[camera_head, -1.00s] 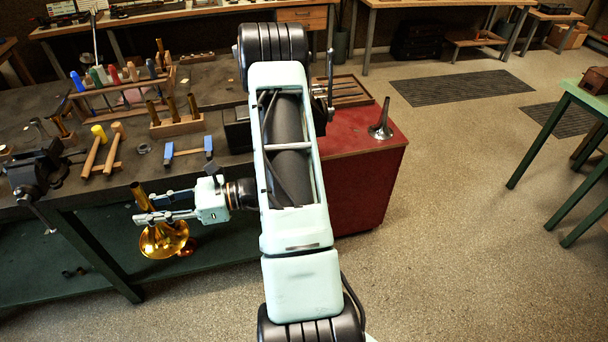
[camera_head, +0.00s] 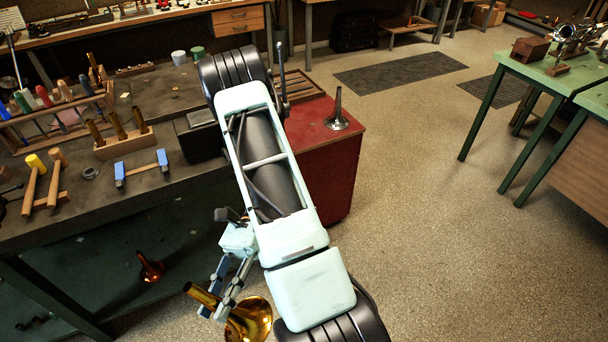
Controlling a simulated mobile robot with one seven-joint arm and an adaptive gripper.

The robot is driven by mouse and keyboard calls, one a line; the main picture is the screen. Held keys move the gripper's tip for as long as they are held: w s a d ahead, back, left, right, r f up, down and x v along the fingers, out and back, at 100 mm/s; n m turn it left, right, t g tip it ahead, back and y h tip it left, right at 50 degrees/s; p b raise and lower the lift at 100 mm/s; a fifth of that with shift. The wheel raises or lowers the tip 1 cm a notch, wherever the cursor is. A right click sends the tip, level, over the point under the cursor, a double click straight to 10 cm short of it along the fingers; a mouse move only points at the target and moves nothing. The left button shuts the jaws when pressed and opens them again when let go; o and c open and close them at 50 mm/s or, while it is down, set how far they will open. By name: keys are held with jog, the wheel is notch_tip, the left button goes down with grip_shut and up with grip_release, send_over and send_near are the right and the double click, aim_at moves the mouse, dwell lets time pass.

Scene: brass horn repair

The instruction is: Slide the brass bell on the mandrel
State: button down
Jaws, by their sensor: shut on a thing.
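The brass bell (camera_head: 249,322) is at the bottom of the picture, its wide flare low and to the right and its narrow tube pointing up and left. My gripper (camera_head: 214,300) is shut on the bell's narrow tube and holds it off the bench, in front of it. My arm hides part of the flare's surroundings. The mandrel (camera_head: 338,110), a dark tapered metal post on a round foot, stands upright and bare on the red cabinet. The bell is well apart from it, nearer the camera.
The red cabinet (camera_head: 322,178) adjoins the workbench (camera_head: 188,205), which carries mallets, a tool rack and wooden blocks. A second brass horn piece (camera_head: 150,268) lies on the lower shelf. Green tables (camera_head: 545,72) stand at the right. The floor (camera_head: 430,230) between is clear.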

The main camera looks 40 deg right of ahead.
aim_at(260, 322)
jog(key=s+d+n+g+h, duration=0.1)
jog(key=s+h, duration=0.1)
jog(key=s+d+f+g+h, duration=0.1)
jog(key=s+d+g, duration=0.1)
jog(key=s+d+n+g+h+b, duration=0.1)
jog(key=d+h, duration=0.1)
jog(key=shift+s+f+n+g+h, duration=0.25)
jog(key=shift+s+n+g+h, duration=0.05)
jog(key=shift+s+g, duration=0.1)
jog(key=s+d+r+n+h+b, duration=0.15)
jog(key=d+n+h, duration=0.35)
jog(key=d+h, duration=0.9)
jog(key=w+d+r+n+t+h+b, duration=0.1)
jog(key=w+d+r+n+t+h, duration=0.2)
jog(key=w, duration=0.5)
jog(key=w+d+r+n+t+h+b, duration=0.2)
jog(key=w+d+r+n+t+h, duration=0.1)
jog(key=w+d+r+t+h, duration=0.3)
jog(key=shift+w+d+r+n+t, duration=0.3)
jog(key=shift+w+d+r+t, duration=0.45)
jog(key=shift+w, duration=0.45)
jog(key=shift+a+r, duration=0.1)
jog(key=shift+w+d, duration=0.2)
jog(key=shift+w, duration=0.55)
jog(key=shift+w+d, duration=0.15)
jog(key=shift+w, duration=0.6)
jog(key=shift+w+d, duration=0.2)
jog(key=shift+w, duration=0.55)
jog(key=shift+w, duration=0.1)
